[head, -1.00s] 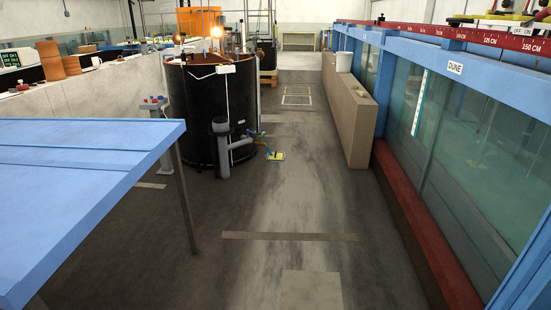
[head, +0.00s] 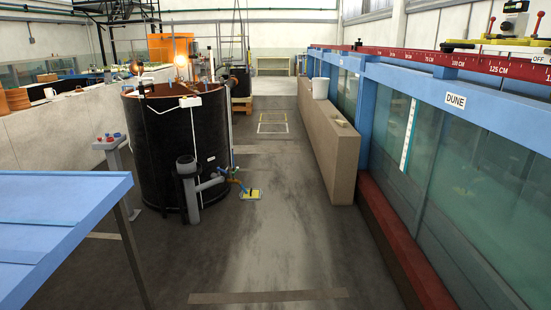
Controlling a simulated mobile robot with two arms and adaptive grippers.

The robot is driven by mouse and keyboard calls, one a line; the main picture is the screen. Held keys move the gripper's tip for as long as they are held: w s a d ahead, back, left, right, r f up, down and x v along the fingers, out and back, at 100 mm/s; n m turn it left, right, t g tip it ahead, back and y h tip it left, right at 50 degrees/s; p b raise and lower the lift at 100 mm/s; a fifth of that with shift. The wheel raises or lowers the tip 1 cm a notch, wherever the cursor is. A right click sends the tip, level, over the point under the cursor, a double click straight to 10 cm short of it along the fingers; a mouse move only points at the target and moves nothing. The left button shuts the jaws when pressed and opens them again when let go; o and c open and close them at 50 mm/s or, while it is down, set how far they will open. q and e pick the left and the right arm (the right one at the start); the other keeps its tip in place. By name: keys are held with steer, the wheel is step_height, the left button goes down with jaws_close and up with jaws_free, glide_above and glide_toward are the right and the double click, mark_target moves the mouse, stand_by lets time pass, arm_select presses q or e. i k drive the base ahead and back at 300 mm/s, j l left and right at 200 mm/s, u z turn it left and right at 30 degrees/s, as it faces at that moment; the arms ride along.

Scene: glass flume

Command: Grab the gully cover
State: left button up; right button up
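I cannot tell for sure which thing is the gully cover. A flat brownish strip (head: 268,296) lies across the grey floor at the bottom of the head view. Further off, a small yellow-edged square plate (head: 250,194) lies on the floor beside the black tank, with thin coloured hoses or a valve close to it. A pale rectangular outline (head: 273,126) is on the floor farther back. Neither of my grippers shows in the head view, so their state cannot be seen.
A blue table (head: 60,215) fills the lower left, and a round black tank (head: 150,140) with grey pipes stands behind it. A low tan wall (head: 322,135) and the long glass flume (head: 450,190) line the right side. The floor aisle (head: 285,235) between is clear.

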mark_target(253, 193)
steer(key=i, duration=2.1)
steer(key=i+u, duration=0.1)
steer(key=i, duration=0.6)
steer(key=i+l+u, duration=0.1)
steer(key=i, duration=0.55)
steer(key=i+l+u, duration=0.1)
steer(key=i, duration=0.6)
steer(key=l, duration=0.1)
